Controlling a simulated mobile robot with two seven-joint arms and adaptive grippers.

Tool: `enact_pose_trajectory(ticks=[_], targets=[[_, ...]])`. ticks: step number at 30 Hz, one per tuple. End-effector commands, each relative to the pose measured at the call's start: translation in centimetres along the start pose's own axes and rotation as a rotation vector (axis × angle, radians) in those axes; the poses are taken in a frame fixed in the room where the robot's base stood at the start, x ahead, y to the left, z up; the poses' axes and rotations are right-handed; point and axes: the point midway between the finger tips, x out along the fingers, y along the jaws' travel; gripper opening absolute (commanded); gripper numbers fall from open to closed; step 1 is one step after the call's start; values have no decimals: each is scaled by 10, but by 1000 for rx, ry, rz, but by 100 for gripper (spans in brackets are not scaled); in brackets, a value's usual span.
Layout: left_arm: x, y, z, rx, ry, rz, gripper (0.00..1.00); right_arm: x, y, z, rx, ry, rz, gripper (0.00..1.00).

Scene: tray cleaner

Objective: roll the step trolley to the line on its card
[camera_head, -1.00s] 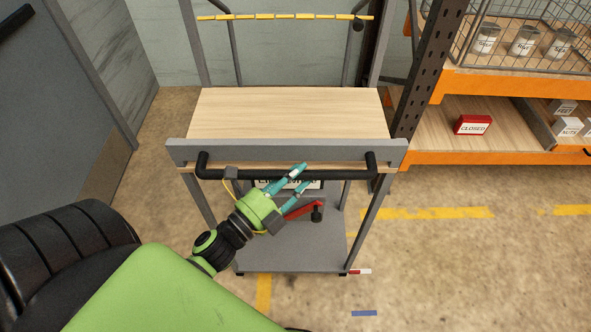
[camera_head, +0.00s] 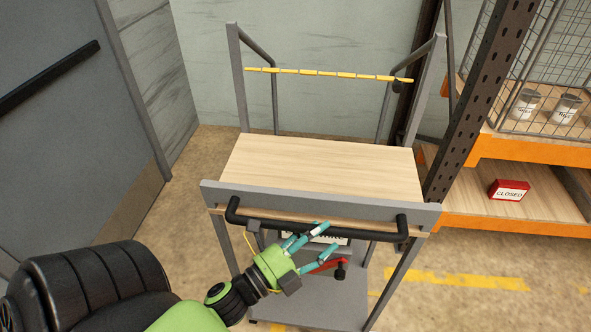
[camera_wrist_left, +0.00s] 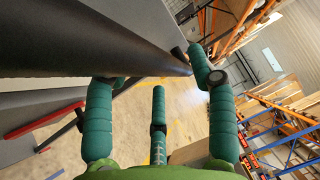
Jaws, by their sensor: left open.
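The step trolley (camera_head: 320,160) stands upright in the head view, with a pale wooden top, grey frame and black push handle (camera_head: 315,221). A white card with dark lettering (camera_head: 340,239) sits under the top, mostly hidden by my left gripper and the handle. A red lever (camera_head: 330,265) with a black knob shows below it. My left gripper (camera_head: 321,246) is open, its teal fingers at and just below the handle. In the left wrist view the dark bar (camera_wrist_left: 90,40) passes close over the open fingers (camera_wrist_left: 157,80); I cannot tell whether they touch it.
A grey door (camera_head: 70,110) is at the left. An orange rack with a dark upright (camera_head: 480,100) stands close on the right, holding cans and a red CLOSED box (camera_head: 509,190). Yellow floor lines (camera_head: 470,280) run at lower right. A yellow bar (camera_head: 330,73) crosses the trolley's far end.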

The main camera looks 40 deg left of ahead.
Motion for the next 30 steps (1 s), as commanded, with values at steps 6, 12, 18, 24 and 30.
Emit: enact_pose_trajectory(ticks=[6,12,18,24,30], targets=[[-48,1,0,-3,-3,6,56,0,-2,0,1,-1,-2,40],[-84,0,-1,-3,-1,3,56,0,-2,0,1,-1,-3,40],[-101,0,-1,-3,0,-1,56,0,-3,0,1,-1,-3,40],[-103,0,-1,-3,0,-1,56,0,-3,0,1,-1,-3,40],[-102,0,-1,-2,0,-1,56,0,-3,0,1,-1,-3,40]])
